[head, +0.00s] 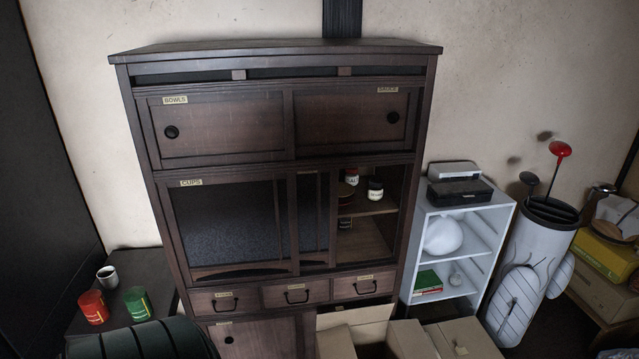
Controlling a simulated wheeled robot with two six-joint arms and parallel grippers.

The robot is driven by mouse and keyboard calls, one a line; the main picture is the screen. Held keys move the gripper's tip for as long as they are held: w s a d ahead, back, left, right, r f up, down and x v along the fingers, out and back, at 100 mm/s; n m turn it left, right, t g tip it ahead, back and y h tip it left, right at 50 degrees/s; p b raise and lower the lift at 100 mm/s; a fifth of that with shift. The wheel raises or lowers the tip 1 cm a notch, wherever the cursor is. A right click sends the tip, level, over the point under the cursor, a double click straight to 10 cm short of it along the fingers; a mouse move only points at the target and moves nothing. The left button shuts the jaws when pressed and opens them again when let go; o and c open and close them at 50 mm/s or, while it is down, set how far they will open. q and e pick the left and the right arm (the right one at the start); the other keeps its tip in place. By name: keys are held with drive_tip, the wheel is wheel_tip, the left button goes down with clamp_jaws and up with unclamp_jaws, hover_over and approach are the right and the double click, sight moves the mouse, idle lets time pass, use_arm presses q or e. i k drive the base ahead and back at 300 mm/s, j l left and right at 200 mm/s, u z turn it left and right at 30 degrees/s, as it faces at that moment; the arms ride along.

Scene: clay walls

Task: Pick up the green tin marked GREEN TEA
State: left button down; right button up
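A green tin (138,303) stands on a low dark side table (158,268) left of the big cabinet. It has a pale band or label, too small to read. A red tin (93,307) of similar shape stands to its left, a little apart from it. A dark cup with a pale inside (107,277) stands behind the two tins. Neither of my grippers shows in the head view.
A dark rounded, ribbed thing (140,342) rises in front of the table's near side. The tall wooden cabinet (222,125) holds small jars (375,190) behind its open right side. Open cardboard boxes (410,340) crowd its foot. A white shelf (460,225) and golf bag (530,260) stand right.

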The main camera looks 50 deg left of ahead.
sight(142, 314)
drive_tip(key=u, duration=1.95)
